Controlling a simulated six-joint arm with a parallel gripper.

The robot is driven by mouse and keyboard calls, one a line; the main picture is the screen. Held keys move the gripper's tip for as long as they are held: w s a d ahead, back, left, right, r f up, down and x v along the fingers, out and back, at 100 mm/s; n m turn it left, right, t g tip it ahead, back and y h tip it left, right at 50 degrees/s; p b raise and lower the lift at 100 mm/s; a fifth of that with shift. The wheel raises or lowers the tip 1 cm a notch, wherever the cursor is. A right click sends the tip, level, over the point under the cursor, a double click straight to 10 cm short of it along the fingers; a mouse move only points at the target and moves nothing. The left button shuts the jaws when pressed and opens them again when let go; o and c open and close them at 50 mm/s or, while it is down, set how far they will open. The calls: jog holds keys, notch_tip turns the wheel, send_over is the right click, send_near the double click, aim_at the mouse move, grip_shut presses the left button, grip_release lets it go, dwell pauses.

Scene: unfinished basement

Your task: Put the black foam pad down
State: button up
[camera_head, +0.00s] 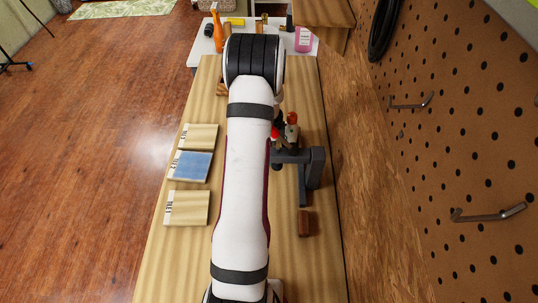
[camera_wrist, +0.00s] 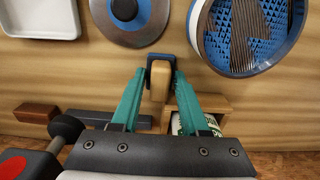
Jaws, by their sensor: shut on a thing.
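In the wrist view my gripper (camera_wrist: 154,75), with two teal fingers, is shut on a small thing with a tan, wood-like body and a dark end. I take its dark end to be the black foam pad (camera_wrist: 160,60). It is held above or at the wooden bench top; I cannot tell whether it touches the wood. In the head view my white arm hides my gripper and the held thing. At the left of the bench lie several labelled wooden squares; the middle one holds a blue pad (camera_head: 190,166), and the near one (camera_head: 187,208) is bare.
In the wrist view a white tray (camera_wrist: 40,34), a grey disc (camera_wrist: 140,38) and a blue-rimmed round thing (camera_wrist: 209,65) lie ahead. A wooden box (camera_wrist: 212,102) is close right of my fingers. A dark vise (camera_head: 311,175) and brown block (camera_head: 305,224) stand at the bench's right.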

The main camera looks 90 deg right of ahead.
grip_shut()
